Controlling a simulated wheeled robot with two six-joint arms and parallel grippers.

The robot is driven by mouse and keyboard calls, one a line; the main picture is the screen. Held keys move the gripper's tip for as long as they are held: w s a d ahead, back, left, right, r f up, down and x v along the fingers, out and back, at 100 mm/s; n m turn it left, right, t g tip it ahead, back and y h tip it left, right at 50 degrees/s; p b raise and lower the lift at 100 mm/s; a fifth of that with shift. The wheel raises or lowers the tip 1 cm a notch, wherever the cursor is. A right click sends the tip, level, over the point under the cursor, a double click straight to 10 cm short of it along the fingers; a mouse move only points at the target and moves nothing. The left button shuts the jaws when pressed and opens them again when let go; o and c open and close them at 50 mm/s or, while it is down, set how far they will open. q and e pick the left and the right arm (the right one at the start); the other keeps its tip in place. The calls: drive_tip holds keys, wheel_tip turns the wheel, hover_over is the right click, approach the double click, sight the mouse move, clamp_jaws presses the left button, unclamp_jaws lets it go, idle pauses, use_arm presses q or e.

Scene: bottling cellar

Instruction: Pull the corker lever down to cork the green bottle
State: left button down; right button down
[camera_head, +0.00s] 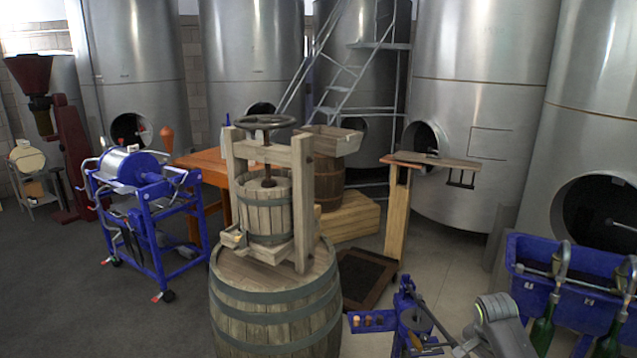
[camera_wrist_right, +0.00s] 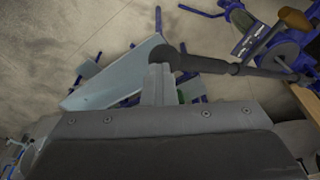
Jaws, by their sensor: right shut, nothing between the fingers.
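The blue corker (camera_head: 408,318) stands at the bottom of the head view, cut off by the lower edge. Its dark lever (camera_head: 436,322) slopes down to the right towards my right arm. In the right wrist view the corker (camera_wrist_right: 268,48) is at the upper right, and the dark lever (camera_wrist_right: 215,64) reaches across to the fingertips. My right gripper (camera_wrist_right: 160,84) is shut and empty, close beside the lever's end; whether they touch I cannot tell. I cannot make out a green bottle in the corker. My left gripper is out of view.
A blue filler (camera_head: 575,262) with green bottles (camera_head: 543,328) stands at the right, close to my right arm. A barrel (camera_head: 272,300) carrying a wooden press (camera_head: 265,205) stands left of the corker. A blue rack with corks (camera_head: 371,321) adjoins the corker.

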drive_tip(key=shift+a+f, duration=0.1)
drive_tip(key=shift+f, duration=0.15)
drive_tip(key=shift+b+x, duration=0.35)
drive_tip(key=shift+x, duration=0.5)
drive_tip(key=shift+a+f, duration=0.2)
drive_tip(key=shift+f, duration=0.3)
drive_tip(key=shift+d, duration=0.1)
drive_tip(key=shift+s+d+f+b, duration=0.15)
drive_tip(key=shift+s+f, duration=0.1)
drive_tip(key=shift+f, duration=0.45)
drive_tip(key=shift+s+d+f+b, duration=0.15)
drive_tip(key=shift+s+f, duration=0.15)
drive_tip(key=shift+f, duration=0.4)
drive_tip(key=shift+a, duration=0.1)
drive_tip(key=shift+s+a+f+b, duration=0.15)
drive_tip(key=shift+f+b, duration=0.4)
drive_tip(key=shift+f, duration=0.8)
